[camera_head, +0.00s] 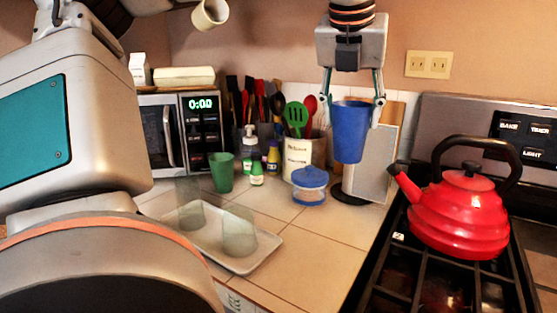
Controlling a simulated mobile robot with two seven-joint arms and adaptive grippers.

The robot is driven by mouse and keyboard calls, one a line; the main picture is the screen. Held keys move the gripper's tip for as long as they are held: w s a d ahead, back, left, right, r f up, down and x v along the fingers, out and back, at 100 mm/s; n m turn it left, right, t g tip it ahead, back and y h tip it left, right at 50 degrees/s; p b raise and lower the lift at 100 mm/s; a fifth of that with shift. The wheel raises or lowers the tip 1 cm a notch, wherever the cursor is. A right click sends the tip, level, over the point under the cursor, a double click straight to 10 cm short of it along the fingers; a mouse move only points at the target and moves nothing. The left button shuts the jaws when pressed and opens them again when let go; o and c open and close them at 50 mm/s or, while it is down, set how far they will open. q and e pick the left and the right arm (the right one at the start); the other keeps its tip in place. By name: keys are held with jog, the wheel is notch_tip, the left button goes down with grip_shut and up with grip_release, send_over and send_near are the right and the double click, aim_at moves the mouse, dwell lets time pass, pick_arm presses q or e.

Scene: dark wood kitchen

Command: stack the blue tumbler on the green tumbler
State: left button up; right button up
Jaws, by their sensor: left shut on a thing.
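The blue tumbler (350,138) is upright in the air in the head view, in front of the back wall and above the counter. My left gripper (353,101) points down from the top and is shut on it, with a finger on each side near the rim. The green tumbler (221,172) stands upright on the tiled counter near the microwave, to the left of and lower in the picture than the blue one. My right gripper is not in view.
A tray (262,256) with two clear glasses lies in front of the green tumbler. Small bottles (257,171), a utensil crock (299,157) and a blue-lidded jar (310,186) stand to its right. A red kettle (462,217) sits on the stove.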

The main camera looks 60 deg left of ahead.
pick_arm(q)
jog(key=s+a+r+n+g+y+p, duration=0.1)
jog(key=s+a+r+p, duration=0.2)
jog(key=a, duration=0.5)
jog(key=s+a+r+n+p, duration=0.25)
jog(key=a+r, duration=0.25)
jog(key=a, duration=0.4)
jog(key=s+a+n+g+p, duration=0.1)
jog(key=s+a+p, duration=0.3)
jog(key=a, duration=0.5)
jog(key=s+a+n+p, duration=0.1)
jog(key=s+a, duration=0.4)
jog(key=a, duration=0.4)
notch_tip(320, 180, down, 21)
jog(key=a, duration=0.1)
jog(key=shift+s+y, duration=0.35)
jog(key=shift+y, duration=0.05)
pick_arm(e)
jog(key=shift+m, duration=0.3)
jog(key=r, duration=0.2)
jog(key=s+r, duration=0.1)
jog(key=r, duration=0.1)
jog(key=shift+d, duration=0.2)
pick_arm(q)
jog(key=shift+f+b, duration=0.5)
jog(key=shift+b, duration=0.35)
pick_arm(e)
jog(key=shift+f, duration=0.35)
